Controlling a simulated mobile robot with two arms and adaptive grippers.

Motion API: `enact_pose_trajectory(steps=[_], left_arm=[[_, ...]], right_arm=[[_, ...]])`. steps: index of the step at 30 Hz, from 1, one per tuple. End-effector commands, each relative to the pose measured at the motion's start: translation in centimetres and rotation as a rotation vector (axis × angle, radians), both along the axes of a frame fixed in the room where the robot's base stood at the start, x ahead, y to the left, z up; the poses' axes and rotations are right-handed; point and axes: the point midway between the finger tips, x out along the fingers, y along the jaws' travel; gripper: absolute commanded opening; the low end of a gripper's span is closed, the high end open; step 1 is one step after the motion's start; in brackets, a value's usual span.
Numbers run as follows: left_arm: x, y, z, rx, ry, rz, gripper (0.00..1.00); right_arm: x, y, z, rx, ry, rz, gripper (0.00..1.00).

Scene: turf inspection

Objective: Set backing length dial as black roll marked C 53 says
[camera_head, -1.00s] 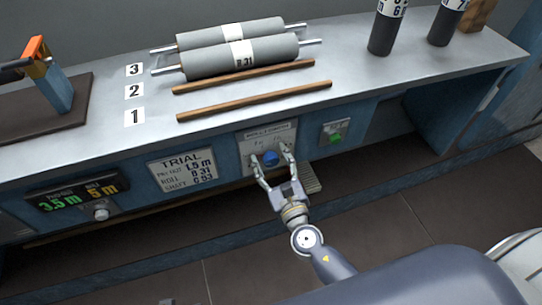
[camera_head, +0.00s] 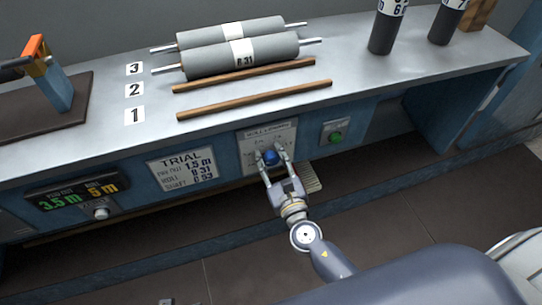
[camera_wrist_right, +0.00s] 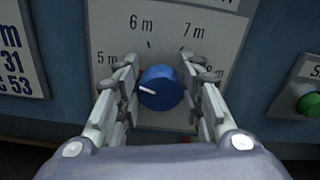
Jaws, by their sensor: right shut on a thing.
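The blue dial (camera_head: 270,157) sits on a light plate on the bench front. My right gripper (camera_head: 273,158) is shut on it, one finger on each side. In the right wrist view the blue dial (camera_wrist_right: 161,88) has a white pointer aimed left, near the 5 m mark and slightly below it. Marks for 5 m, 6 m, 7 m and 8 m arc around it. Two black rolls (camera_head: 383,32) (camera_head: 444,24) stand upright at the back right of the bench. Their white labels are cut off at the top, so I cannot read C 53 on either.
A trial card (camera_head: 183,170) lists 1.5 m, B 31 and C 53. A display (camera_head: 78,194) reads 3.5 m in green and 5 m in yellow, with a small knob (camera_head: 101,213) below. A green button (camera_head: 336,137) is right of the dial. Grey rollers (camera_head: 240,55) lie on the bench.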

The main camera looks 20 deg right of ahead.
Motion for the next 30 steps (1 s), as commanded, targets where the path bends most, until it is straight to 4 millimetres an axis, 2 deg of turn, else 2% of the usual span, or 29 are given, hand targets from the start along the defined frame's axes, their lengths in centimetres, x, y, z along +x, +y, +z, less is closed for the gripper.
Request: enact_pose_trajectory(steps=[8, 18, 30], left_arm=[[0.8, 0.0, 2.4, -0.002, -0.022, 0.002, 0.80], [1.4, 0.0, 7.2, -0.004, -0.049, 0.007, 0.80], [0.8, 0.2, 12.8, -0.005, -0.079, 0.012, 0.80]], right_arm=[[0.0, -0.1, -0.1, 0.175, 0.005, -0.002, 0.11], [0.0, -0.2, -0.1, 0.495, 0.015, -0.001, 0.11], [0.0, -0.3, -0.2, 0.877, 0.030, 0.000, 0.11]])
